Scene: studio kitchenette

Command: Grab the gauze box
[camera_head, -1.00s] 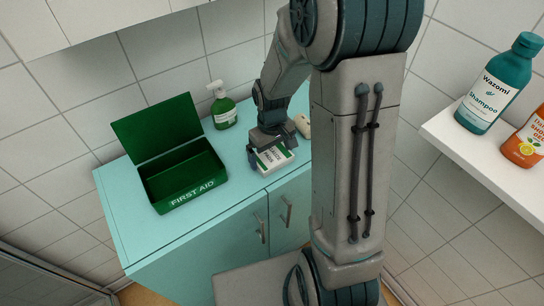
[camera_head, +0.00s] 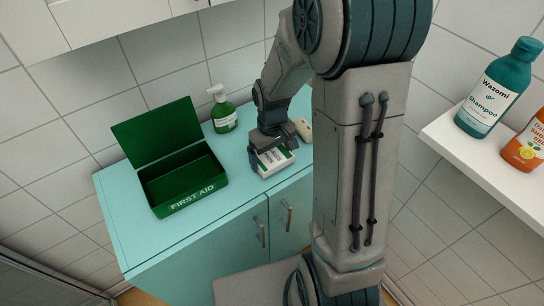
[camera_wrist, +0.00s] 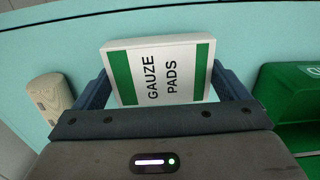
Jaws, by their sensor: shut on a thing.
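The gauze box (camera_head: 273,161) is white with green bands and lies at the front edge of the teal counter. In the wrist view the gauze box (camera_wrist: 160,72) reads "GAUZE PADS" and sits between my two fingers. My gripper (camera_head: 270,144) reaches down over it from above. In the wrist view my gripper (camera_wrist: 162,92) has a finger at each side of the box and is shut on it. The box's underside is hidden, so I cannot tell whether it is lifted off the counter.
An open green first aid box (camera_head: 183,180) stands on the counter (camera_head: 232,203) at left. A shelf (camera_head: 490,160) holds bottles at right.

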